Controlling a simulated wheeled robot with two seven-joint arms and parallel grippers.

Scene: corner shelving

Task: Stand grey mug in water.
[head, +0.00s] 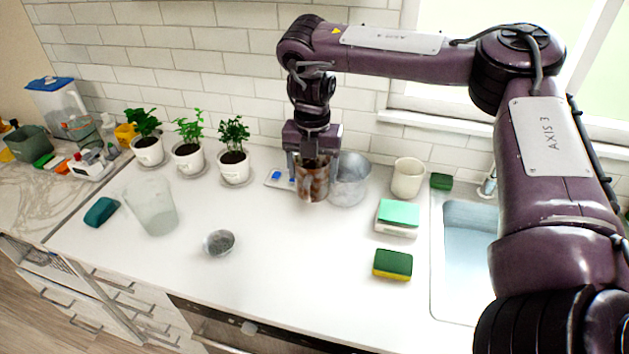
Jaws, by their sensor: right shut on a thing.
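My right gripper (312,162) points down at the back middle of the counter. It is shut on a brown, mottled cup (312,186), upright at or just above the counter. A grey metal pot-like vessel (350,180) stands just right of it; I cannot tell whether they touch. A cream mug (408,178) stands further right by the wall. I cannot tell which of these is the grey mug. The sink (468,245) at right has a pale blue inside that looks like water, partly hidden by my right arm. My left gripper is not in view.
Several potted plants (235,168) line the back left. A frosted glass vessel (152,205), a teal sponge (101,212) and a small grey bowl (219,242) stand on the left. A green-yellow sponge (393,264) and a green-topped stack (397,217) lie before the sink. The front middle is clear.

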